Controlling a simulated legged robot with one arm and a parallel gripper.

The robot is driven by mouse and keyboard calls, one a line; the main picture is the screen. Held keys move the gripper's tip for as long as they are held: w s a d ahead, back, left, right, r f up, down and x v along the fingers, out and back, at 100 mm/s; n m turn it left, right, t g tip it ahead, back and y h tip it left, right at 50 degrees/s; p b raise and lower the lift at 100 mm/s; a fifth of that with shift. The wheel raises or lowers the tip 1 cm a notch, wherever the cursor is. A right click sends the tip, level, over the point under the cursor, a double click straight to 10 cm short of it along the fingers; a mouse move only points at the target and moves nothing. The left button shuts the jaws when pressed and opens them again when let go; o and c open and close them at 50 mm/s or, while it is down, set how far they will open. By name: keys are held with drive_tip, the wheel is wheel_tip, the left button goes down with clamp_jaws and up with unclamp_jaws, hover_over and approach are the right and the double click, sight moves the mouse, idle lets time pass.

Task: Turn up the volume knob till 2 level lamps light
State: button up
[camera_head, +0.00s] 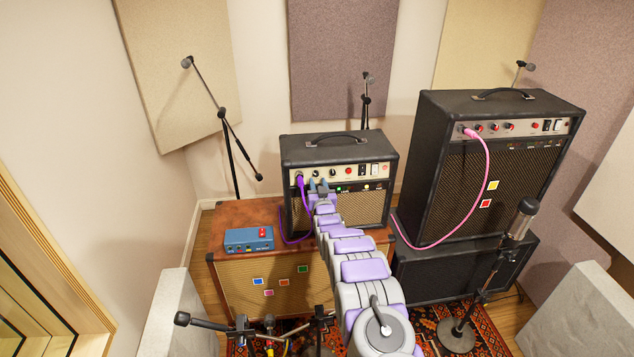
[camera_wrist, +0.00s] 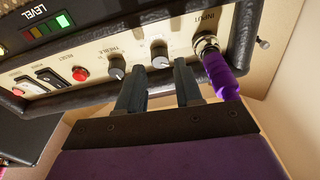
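The small black amp (camera_head: 338,150) stands on a brown cabinet, with its pale control panel facing me. In the wrist view, a dark knob with a white mark (camera_wrist: 160,55) sits between the input jack and the treble knob (camera_wrist: 117,67); its label is hidden. My gripper (camera_wrist: 158,72) is open, its two dark fingers apart and empty just short of this knob, which shows between the tips. It also shows at the panel in the head view (camera_head: 322,188). The level lamps (camera_wrist: 46,27) include green, orange and red ones. A green one looks bright; I cannot tell exactly how many are lit.
A purple plug (camera_wrist: 222,76) sits in the input jack close beside one finger. A red reset button (camera_wrist: 80,74) and switches lie on the other side. A blue pedal (camera_head: 249,239) rests on the brown cabinet (camera_head: 240,285). A taller amp (camera_head: 498,160) stands to the right.

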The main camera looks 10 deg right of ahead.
drive_tip(key=s+f+p, duration=0.1)
drive_tip(key=s+p, duration=0.1)
drive_tip(key=s, duration=1.2)
drive_tip(key=shift+s+f, duration=0.15)
drive_tip(key=shift+s, duration=0.05)
idle(0.4)
drive_tip(key=shift+o, duration=0.2)
